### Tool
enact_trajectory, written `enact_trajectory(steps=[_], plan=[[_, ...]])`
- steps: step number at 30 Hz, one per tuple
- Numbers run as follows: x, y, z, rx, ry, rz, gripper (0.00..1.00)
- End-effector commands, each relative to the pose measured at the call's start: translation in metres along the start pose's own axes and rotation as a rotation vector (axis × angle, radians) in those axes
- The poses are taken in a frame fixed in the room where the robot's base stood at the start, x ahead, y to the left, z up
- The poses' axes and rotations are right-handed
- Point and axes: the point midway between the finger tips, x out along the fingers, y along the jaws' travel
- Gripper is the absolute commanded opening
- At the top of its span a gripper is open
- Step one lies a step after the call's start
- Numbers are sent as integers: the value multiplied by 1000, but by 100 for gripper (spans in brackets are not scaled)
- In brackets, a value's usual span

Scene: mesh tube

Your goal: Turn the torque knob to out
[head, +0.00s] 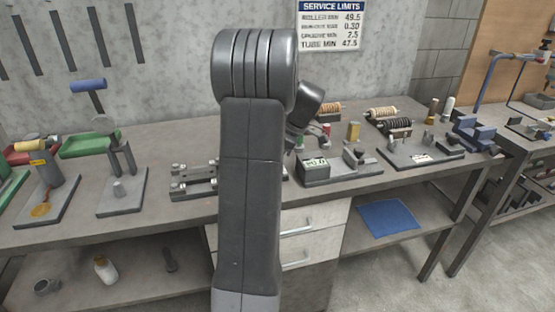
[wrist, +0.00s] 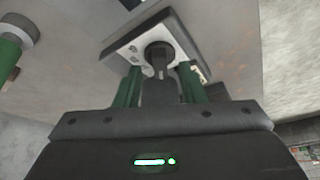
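The torque knob (wrist: 158,52) is a dark round knob with a raised bar, set on a pale plate (wrist: 122,48) in the wrist view. My gripper (wrist: 160,72) has two green fingers, one on each side of the knob. Narrow gaps appear between the fingers and the knob, so it looks open around it rather than clamped. The markings on the plate are too small to read. In the head view my arm stands in front of the bench middle, and the knob and fingertips are hidden or cannot be made out.
The workbench (head: 170,225) holds a grey box with a display (head: 316,172) just right of my arm, dark metal bars (head: 195,180) left of it, and stands with coils (head: 383,113) at the back right. A green cylinder (wrist: 10,50) shows left in the wrist view.

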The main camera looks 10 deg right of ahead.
Motion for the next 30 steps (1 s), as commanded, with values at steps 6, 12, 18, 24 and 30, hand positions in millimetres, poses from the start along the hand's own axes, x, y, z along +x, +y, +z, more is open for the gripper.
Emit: enact_trajectory(steps=[6, 12, 18, 24, 30], plan=[[-47, 1, 0, 0, 0, 7, 36], [-92, 1, 0, 0, 0, 4, 36], [-120, 0, 1, 0, 0, 2, 36], [-128, 0, 0, 0, -1, 0, 36], [-128, 0, 0, 0, -1, 0, 36]])
